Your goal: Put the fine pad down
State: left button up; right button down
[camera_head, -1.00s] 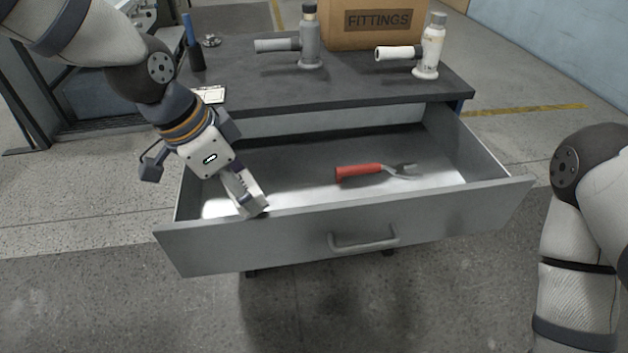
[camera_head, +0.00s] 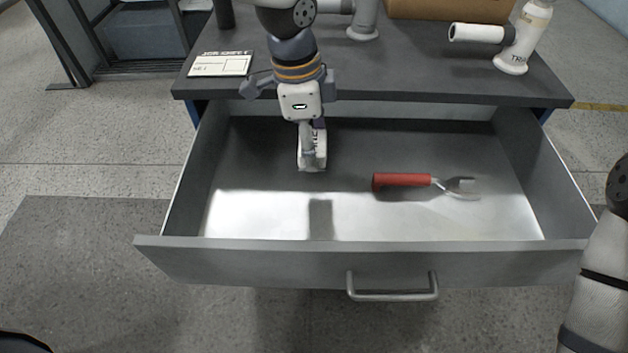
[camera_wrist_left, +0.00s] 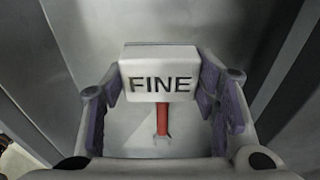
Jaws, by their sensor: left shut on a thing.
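The fine pad (camera_wrist_left: 160,62) is a pale block marked FINE, between the purple-lined fingers of my left gripper (camera_wrist_left: 164,78) in the left wrist view. In the head view my left gripper (camera_head: 312,150) points down over the left half of the open drawer (camera_head: 250,260), with the pale pad (camera_head: 312,163) at its tips. The pad looks raised above the drawer floor; a dark shadow lies on the floor nearer the front. Part of the pad is hidden by the fingers. My right gripper is out of view; only its arm shows at the right edge.
A red-handled tool (camera_head: 404,181) with a metal fork end lies in the drawer, right of my left gripper. The rest of the drawer floor is bare. On the worktop (camera_head: 420,70) behind are a card (camera_head: 222,65), a white fitting (camera_head: 522,40) and a grey fitting (camera_head: 363,20).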

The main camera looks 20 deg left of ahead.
aim_at(314, 188)
pick_arm(q)
notch_tip(314, 188, down, 10)
jog(key=shift+r+b, duration=0.2)
jog(key=shift+b, duration=0.1)
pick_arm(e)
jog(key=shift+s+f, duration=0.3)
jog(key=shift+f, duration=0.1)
pick_arm(q)
jog(key=shift+f, duration=0.2)
jog(key=o, duration=1.2)
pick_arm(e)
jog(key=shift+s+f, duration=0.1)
pick_arm(q)
jog(key=shift+r, duration=0.15)
jog(key=r, duration=0.4)
jog(key=a+r, duration=0.1)
jog(key=r, duration=0.2)
jog(key=a+r, duration=0.1)
jog(key=r, duration=0.3)
jog(key=shift+r+p, duration=0.3)
jog(key=shift+r, duration=0.05)
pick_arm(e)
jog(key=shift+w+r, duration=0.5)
pick_arm(q)
jog(key=shift+a, duration=0.1)
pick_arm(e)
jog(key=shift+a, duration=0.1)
